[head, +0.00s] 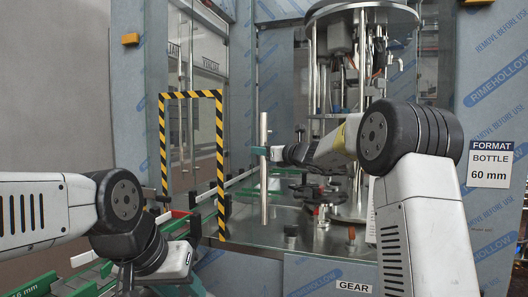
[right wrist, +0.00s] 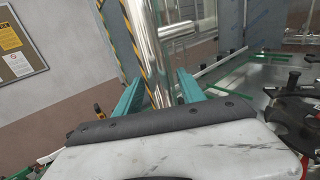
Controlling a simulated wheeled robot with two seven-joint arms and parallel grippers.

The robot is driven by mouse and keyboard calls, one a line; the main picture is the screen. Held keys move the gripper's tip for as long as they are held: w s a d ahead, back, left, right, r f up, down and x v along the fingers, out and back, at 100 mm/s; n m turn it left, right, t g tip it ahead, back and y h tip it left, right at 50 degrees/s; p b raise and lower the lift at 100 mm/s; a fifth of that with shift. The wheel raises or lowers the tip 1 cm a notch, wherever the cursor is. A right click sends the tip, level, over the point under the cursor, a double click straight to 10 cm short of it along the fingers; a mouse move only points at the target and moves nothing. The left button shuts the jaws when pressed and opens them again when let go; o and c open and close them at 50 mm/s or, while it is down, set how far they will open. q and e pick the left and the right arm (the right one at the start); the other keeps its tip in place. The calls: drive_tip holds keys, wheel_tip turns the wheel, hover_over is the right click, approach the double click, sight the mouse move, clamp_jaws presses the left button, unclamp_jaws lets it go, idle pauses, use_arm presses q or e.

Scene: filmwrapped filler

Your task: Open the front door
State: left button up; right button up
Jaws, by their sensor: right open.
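The front door's handle looks like an upright shiny metal bar (head: 263,195) in front of the machine's clear opening. The door's glass is clear, and its edges are hard to make out. My right gripper (head: 262,151) reaches in from the right at the bar's middle height. In the right wrist view, the bar (right wrist: 151,45) stands between the two teal fingers of this gripper (right wrist: 160,92), which are apart; whether either finger touches it I cannot tell. My left gripper (head: 190,284) is low at the left, its fingers mostly cut off by the picture's bottom edge.
A yellow-black striped frame (head: 220,165) stands left of the bar, with a green-edged conveyor (head: 85,280) below it. Behind the bar is a round metal filling turret (head: 360,20) over a metal deck (head: 310,238). A notice board (right wrist: 17,47) hangs on the wall.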

drive_tip(key=shift+c, duration=0.5)
clamp_jaws()
idle(1.0)
